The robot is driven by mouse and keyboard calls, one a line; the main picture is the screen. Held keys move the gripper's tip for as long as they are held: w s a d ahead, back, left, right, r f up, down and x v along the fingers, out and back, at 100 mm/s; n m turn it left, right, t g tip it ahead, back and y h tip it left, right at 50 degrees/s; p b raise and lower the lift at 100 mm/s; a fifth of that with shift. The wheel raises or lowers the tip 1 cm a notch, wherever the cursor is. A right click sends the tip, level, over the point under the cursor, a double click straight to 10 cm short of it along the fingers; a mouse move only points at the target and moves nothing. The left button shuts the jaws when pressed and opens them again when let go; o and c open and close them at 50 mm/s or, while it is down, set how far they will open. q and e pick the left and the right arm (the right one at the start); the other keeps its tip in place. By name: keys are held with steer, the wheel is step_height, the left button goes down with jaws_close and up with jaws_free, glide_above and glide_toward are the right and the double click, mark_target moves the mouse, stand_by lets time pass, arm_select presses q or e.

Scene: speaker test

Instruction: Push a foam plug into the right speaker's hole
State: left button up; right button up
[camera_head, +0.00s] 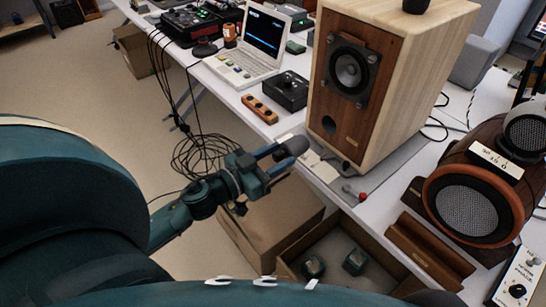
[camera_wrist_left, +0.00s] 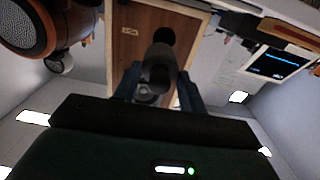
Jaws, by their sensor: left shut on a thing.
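A tall wooden box speaker (camera_head: 318,95) stands on the table, with a dark driver and a round dark hole (camera_head: 329,125) low on its front. My left gripper (camera_head: 278,158) is shut on a dark grey rounded foam plug (camera_head: 295,146), in front of and left of the speaker, with a gap to the hole. In the left wrist view, which is upside down, the plug (camera_wrist_left: 158,68) sticks out from between the fingers (camera_wrist_left: 158,88), and the hole (camera_wrist_left: 163,36) shows just beyond its tip. My right gripper is in neither view.
A round orange-rimmed speaker (camera_head: 468,210) stands at right. A laptop (camera_head: 243,65), a black box (camera_head: 285,90) and a wooden block with holes (camera_head: 260,109) are left of the box speaker. A red-tipped item (camera_head: 354,192) lies near the edge. An open carton (camera_head: 300,245) stands below.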

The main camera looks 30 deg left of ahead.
mark_target(303, 141)
arm_select(q)
steer(key=shift+a+f+y, duration=0.15)
steer(key=shift+a+y, duration=0.15)
steer(key=shift+a, duration=0.05)
steer(key=shift+x, duration=2.7)
steer(key=shift+p+x, duration=0.5)
steer(key=shift+x, duration=1.3)
steer(key=shift+d, duration=0.1)
steer(key=shift+p, duration=0.4)
steer(key=shift+x, duration=1.45)
steer(key=shift+p, duration=0.4)
steer(key=shift+w, duration=0.3)
